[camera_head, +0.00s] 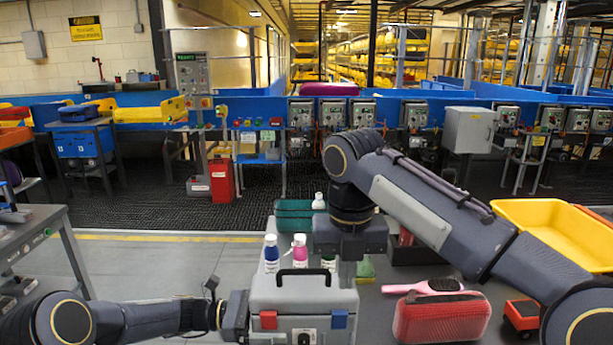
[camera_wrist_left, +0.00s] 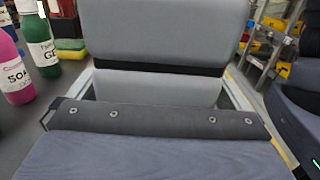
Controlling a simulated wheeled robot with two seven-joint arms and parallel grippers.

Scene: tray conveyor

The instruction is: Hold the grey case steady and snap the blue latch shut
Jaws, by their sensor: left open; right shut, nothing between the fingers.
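The grey case (camera_head: 303,296) stands upright at the bottom middle of the head view, with a black handle on top. Its front has a red latch (camera_head: 268,320) at left and the blue latch (camera_head: 339,320) at right; I cannot tell whether the blue latch is fastened. My left gripper (camera_head: 240,316) is open at the case's left side. The case's side wall with its dark seam (camera_wrist_left: 160,65) fills the left wrist view, close ahead of the gripper. My right gripper (camera_head: 347,276) is shut and empty, pointing down at the case's right rear top.
Bottles in blue (camera_head: 271,254), pink (camera_head: 300,252) and green stand behind the case. A sponge (camera_head: 365,270), red pouch (camera_head: 441,317), pink brush (camera_head: 432,286) and red toy truck (camera_head: 522,315) lie to the right. A yellow bin (camera_head: 550,225) and teal bin (camera_head: 293,213) stand farther back.

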